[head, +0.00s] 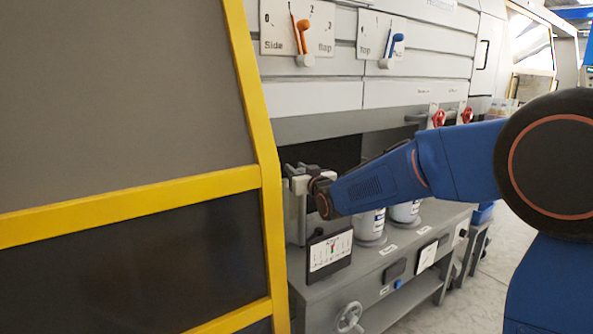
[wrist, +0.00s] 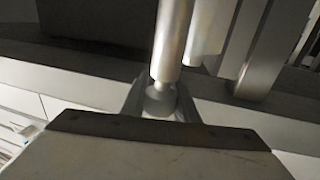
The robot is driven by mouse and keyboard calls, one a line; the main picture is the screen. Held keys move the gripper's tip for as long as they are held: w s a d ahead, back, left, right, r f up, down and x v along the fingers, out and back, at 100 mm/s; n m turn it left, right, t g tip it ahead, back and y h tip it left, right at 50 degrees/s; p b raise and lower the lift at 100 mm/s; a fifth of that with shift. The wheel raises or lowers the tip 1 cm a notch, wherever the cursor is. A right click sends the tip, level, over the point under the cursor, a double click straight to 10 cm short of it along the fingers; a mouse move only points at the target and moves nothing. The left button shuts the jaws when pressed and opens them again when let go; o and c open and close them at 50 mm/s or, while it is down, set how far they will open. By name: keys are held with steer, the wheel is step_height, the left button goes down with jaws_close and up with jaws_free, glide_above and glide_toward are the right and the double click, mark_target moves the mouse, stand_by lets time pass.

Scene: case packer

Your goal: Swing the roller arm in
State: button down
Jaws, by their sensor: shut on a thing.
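My gripper (head: 318,183) is at the end of my blue arm, inside the machine's open bay behind the yellow frame. In the wrist view, my gripper (wrist: 158,100) is shut around the lower end of a pale metal rod (wrist: 173,45), which looks like part of the roller arm. In the head view, a grey metal bracket (head: 297,205) stands just left of my gripper. My gripper and wrist hide most of the roller arm there, so its swing angle cannot be told.
A yellow-framed guard door (head: 262,150) stands close on the left. White canisters (head: 370,224) stand below my forearm. A scale plate (head: 330,252) and a handwheel (head: 349,317) are on the front below. Red valves (head: 438,118) and two dial levers (head: 304,38) are above.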

steer(key=shift+s+d+y, duration=0.1)
steer(key=shift+d+y, duration=0.05)
steer(key=shift+y, duration=0.15)
steer(key=shift+s+d+n+g+y, duration=0.4)
steer(key=shift+n+g+y, duration=0.15)
steer(key=shift+n+y, duration=0.15)
steer(key=shift+s+d+n+g+y, duration=0.35)
steer(key=shift+n+g+y, duration=0.25)
steer(key=shift+y, duration=0.2)
steer(key=s+d+n+g+y, duration=0.2)
steer(key=d+n+g+y, duration=0.4)
steer(key=g, duration=0.5)
steer(key=shift+s+d+n, duration=0.15)
steer(key=shift+d+n, duration=0.4)
steer(key=shift+n, duration=0.75)
steer(key=c, duration=1.4)
jaws_free()
